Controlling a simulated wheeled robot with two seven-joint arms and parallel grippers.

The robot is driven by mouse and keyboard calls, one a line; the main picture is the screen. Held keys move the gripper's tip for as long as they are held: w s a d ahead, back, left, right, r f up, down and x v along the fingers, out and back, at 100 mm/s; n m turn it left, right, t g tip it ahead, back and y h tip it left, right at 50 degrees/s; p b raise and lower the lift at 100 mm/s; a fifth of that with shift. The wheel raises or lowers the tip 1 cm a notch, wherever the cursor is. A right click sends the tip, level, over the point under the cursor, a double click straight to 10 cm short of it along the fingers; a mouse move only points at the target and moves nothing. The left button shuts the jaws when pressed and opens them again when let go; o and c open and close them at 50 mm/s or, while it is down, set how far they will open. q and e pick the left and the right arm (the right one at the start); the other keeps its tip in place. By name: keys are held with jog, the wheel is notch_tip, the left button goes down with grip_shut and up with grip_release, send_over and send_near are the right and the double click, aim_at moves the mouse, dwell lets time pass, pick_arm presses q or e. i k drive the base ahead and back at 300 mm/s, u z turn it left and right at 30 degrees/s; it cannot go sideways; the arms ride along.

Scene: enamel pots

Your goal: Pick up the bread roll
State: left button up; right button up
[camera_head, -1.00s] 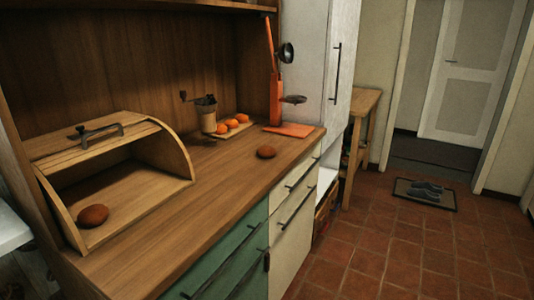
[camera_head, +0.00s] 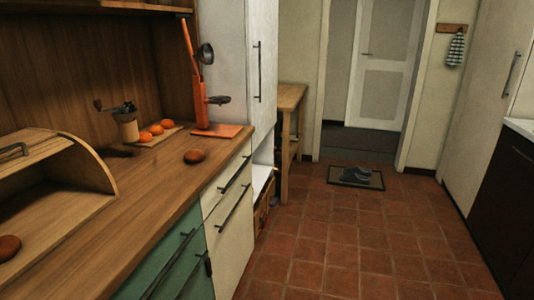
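A brown bread roll (camera_head: 194,156) lies on the wooden counter, near its front edge and in front of the orange stand. A second brown roll (camera_head: 9,248) lies in the open wooden bread box (camera_head: 62,205) at the left edge of the view. Neither of my grippers shows in the head view.
A hand grinder (camera_head: 127,124), several oranges on a board (camera_head: 156,138) and an orange scale-like stand (camera_head: 201,115) are at the back of the counter (camera_head: 150,200). The tiled floor (camera_head: 335,240) is clear, with a shoe mat (camera_head: 356,178) farther back. Dark cabinets (camera_head: 505,190) stand at right.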

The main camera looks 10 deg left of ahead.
aim_at(192, 156)
jog(key=z, duration=0.65)
jog(key=i, duration=2.75)
jog(key=u, duration=2.45)
